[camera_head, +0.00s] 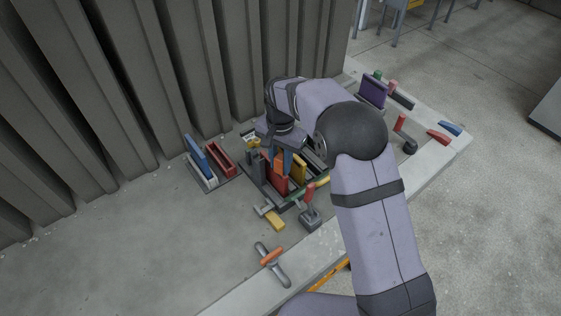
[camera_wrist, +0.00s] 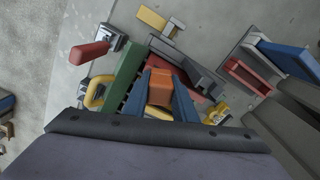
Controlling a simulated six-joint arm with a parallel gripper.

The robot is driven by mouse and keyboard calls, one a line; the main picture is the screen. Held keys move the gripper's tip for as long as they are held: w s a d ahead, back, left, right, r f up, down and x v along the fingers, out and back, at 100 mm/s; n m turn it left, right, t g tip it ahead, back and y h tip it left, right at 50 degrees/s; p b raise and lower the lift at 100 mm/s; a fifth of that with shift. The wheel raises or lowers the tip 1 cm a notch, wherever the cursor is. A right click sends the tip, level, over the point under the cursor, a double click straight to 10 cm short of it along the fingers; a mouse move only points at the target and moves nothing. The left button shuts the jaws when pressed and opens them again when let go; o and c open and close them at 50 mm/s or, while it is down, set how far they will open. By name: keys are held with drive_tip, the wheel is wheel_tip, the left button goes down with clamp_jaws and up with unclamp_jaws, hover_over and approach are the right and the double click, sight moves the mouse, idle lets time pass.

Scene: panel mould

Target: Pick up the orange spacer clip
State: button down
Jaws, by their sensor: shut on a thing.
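The orange spacer clip (camera_wrist: 160,90) is a small orange block between the two blue fingers of my gripper (camera_wrist: 160,78) in the wrist view. The fingers touch it on both sides, so my gripper is shut on it. In the head view, my gripper (camera_head: 279,158) points down over a cluster of coloured parts, with the orange clip (camera_head: 280,164) between its fingers.
A holder with blue and red pieces (camera_head: 221,158) stands to the left. A yellow block (camera_head: 275,220) and a grey tool with an orange grip (camera_head: 271,257) lie nearer the front. A purple panel (camera_head: 373,91) stands at the right. The bench's left front is clear.

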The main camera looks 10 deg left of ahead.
drive_tip(key=shift+r, duration=0.1)
wheel_tip(320, 180, up, 10)
drive_tip(key=b, duration=0.3)
drive_tip(key=shift+w+d+r+p, duration=0.15)
drive_tip(key=shift+d+r+p, duration=0.15)
drive_tip(key=shift+r+p, duration=0.25)
drive_tip(key=d+f+m+p, duration=0.1)
drive_tip(key=d+p, duration=0.4)
drive_tip(key=p, duration=0.2)
drive_tip(key=m, duration=0.4)
hover_over(299, 159)
wheel_tip(299, 159, down, 3)
drive_tip(key=shift+f, duration=0.15)
drive_tip(key=shift+f+b, duration=1.45)
drive_tip(key=shift+f, duration=1.45)
drive_tip(key=shift+f, duration=0.95)
idle(0.3)
